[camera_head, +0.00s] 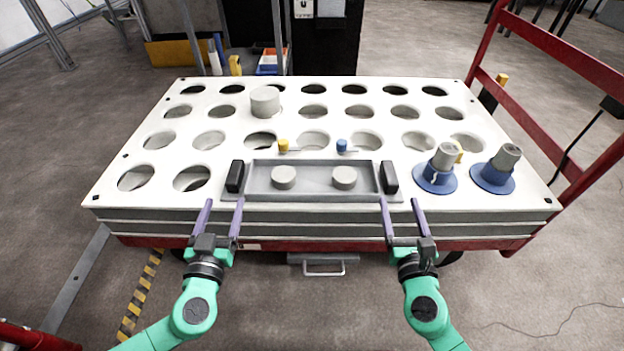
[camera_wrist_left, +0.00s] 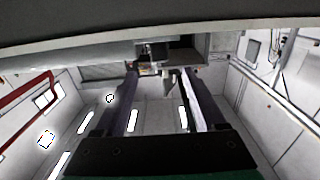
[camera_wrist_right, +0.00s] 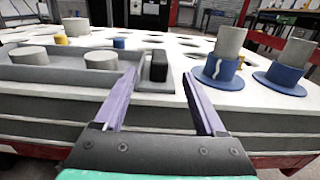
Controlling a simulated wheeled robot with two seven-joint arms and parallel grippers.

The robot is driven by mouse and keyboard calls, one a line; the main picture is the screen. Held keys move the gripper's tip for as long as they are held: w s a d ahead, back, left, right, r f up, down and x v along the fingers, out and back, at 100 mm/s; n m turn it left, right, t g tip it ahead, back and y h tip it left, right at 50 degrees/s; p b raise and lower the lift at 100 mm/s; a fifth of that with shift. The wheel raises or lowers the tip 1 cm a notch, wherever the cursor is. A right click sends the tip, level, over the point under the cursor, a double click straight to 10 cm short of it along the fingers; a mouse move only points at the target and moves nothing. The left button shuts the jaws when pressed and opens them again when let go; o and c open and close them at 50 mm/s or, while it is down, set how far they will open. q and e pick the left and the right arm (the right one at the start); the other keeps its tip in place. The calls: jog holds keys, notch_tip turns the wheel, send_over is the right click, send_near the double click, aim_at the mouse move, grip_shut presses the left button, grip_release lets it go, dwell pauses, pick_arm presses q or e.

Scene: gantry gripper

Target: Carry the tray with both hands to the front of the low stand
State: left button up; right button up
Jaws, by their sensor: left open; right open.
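The grey tray (camera_head: 312,194) lies near the front edge of a white board with round holes (camera_head: 100,190). It has a black handle at its left end (camera_head: 235,176) and another at its right end (camera_head: 389,176). Two short grey cylinders, left (camera_head: 283,177) and right (camera_head: 344,178), stand in it. My left gripper (camera_head: 225,200) is open in front of the left handle, apart from it. My right gripper (camera_head: 400,201) is open in front of the right handle, which shows between its fingers in the right wrist view (camera_wrist_right: 158,66). The left wrist view shows no tray clearly.
Two blue-flanged grey cylinders, one (camera_head: 436,179) nearer the tray and one (camera_head: 493,178) further right, stand right of it. A yellow piece (camera_head: 284,146), a blue piece (camera_head: 342,146) and a grey cylinder (camera_head: 265,101) are behind. The board rests on a red cart (camera_head: 560,195).

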aim_at(233, 173)
pick_arm(q)
jog(key=w, duration=1.1)
jog(key=shift+d, duration=0.1)
pick_arm(e)
jog(key=w, duration=1.1)
pick_arm(q)
jog(key=shift+s, duration=0.1)
pick_arm(e)
jog(key=shift+s, duration=0.1)
pick_arm(q)
jog(key=shift+c, duration=0.3)
pick_arm(e)
jog(key=shift+c, duration=0.3)
pick_arm(q)
grip_shut()
pick_arm(e)
grip_shut()
pick_arm(q)
jog(key=shift+f, duration=0.1)
